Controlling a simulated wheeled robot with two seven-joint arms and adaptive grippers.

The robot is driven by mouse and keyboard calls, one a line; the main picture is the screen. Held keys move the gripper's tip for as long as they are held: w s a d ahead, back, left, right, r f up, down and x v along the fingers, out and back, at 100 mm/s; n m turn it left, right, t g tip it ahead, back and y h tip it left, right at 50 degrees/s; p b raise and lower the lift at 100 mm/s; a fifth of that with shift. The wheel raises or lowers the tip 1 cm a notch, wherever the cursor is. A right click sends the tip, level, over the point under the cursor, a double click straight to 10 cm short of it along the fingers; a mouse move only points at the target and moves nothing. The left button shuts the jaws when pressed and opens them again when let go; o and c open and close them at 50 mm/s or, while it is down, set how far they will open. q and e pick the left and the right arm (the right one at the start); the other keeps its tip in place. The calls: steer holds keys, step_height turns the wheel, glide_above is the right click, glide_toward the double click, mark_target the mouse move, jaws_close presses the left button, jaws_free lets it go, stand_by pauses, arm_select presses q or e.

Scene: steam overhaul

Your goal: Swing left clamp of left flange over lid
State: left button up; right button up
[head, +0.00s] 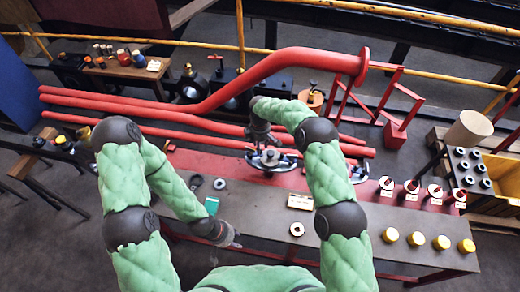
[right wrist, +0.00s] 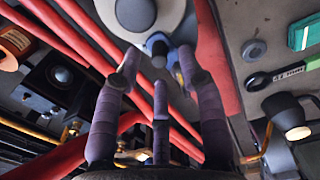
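A second flange (head: 355,172) is partly behind my right arm. Large red pipes (head: 285,65) run behind.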

steer(key=shift+f, duration=1)
jaws_close()
steer(key=shift+s+m+b, duration=0.35)
steer(key=shift+m, duration=0.65)
jaws_free()
